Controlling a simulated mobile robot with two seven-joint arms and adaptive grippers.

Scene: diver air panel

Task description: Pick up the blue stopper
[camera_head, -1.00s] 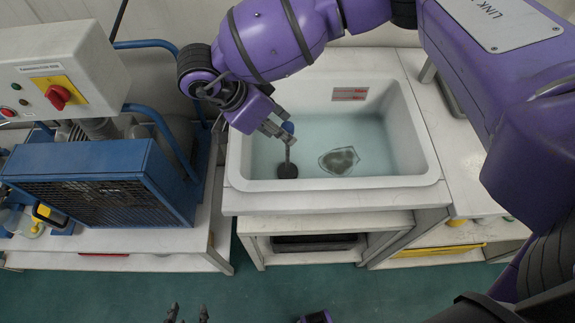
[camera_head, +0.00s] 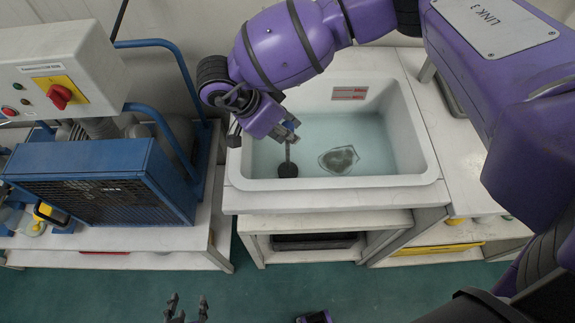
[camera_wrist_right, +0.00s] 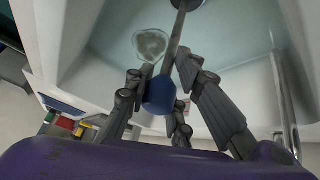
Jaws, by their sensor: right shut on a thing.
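The blue stopper is a thin rod with a blue round knob (camera_wrist_right: 159,93) at one end and a dark round plug (camera_head: 288,170) at the other. It stands roughly upright in the left part of the water-filled white sink (camera_head: 330,183). My right gripper (camera_head: 291,131) is shut on the stopper at its knob end. In the right wrist view its fingers (camera_wrist_right: 163,74) lie around the knob, and the rod runs away between them. In the head view the knob is mostly hidden by the fingers. My left gripper (camera_head: 187,305) is open and empty, low at the bottom edge.
A greyish translucent patch (camera_head: 339,160) shows in the sink right of the stopper. The sink's raised rim surrounds the stopper. A blue-framed machine (camera_head: 95,185) with a control box (camera_head: 60,75) stands at the left. A white counter (camera_head: 455,150) lies right of the sink.

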